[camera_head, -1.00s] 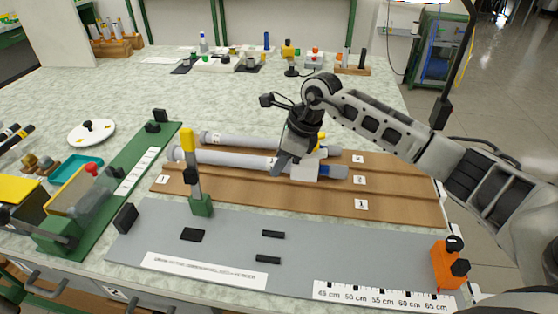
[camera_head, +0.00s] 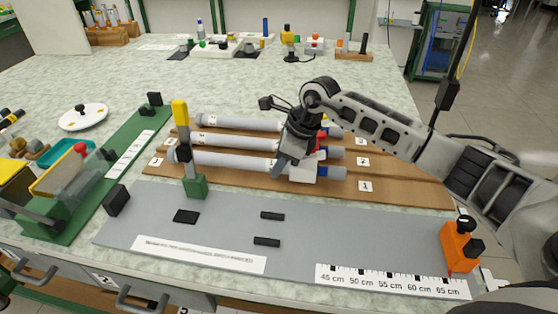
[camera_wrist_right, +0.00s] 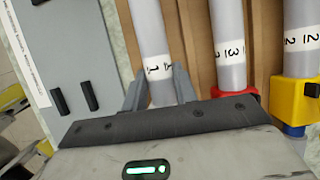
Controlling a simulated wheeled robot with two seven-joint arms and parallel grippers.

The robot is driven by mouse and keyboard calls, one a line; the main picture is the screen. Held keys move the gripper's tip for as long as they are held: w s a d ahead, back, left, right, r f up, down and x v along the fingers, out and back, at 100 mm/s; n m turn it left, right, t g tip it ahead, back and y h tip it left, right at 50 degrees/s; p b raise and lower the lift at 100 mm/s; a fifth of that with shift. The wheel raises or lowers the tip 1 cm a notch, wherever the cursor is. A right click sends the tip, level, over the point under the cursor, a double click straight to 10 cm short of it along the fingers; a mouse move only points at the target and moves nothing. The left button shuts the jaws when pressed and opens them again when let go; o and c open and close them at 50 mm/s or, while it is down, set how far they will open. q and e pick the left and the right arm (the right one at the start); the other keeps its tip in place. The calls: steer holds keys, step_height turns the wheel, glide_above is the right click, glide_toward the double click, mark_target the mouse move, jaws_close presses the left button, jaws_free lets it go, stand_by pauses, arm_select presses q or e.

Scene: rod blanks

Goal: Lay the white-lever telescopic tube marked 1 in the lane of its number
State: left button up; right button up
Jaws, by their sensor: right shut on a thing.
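The grey telescopic tube marked 1 (camera_head: 225,162) lies along the front lane of the brown rack (camera_head: 410,190), whose label reads 1. Its white lever part (camera_head: 304,173) shows beside my right gripper (camera_head: 287,166). That gripper is shut on the tube; in the right wrist view its jaws (camera_wrist_right: 160,92) sit either side of the tube (camera_wrist_right: 150,40), just below the label 1. I cannot tell whether the tube touches the lane floor. The red-lever tube 3 (camera_head: 230,142) lies in the middle lane, and the yellow-lever tube 2 (camera_head: 240,122) in the back lane. My left gripper is not in view.
A yellow-topped post on a green base (camera_head: 194,185) stands near the tubes' left ends. A grey board with a ruler (camera_head: 392,281) and an orange block (camera_head: 458,246) lies in front. A green fixture (camera_head: 75,195) stands left.

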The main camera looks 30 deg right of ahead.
steer(key=shift+f+b, duration=0.45)
steer(key=o, duration=0.9)
steer(key=shift+c, duration=0.2)
steer(key=v, duration=1.6)
steer(key=shift+s+f, duration=0.1)
steer(key=shift+s, duration=0.05)
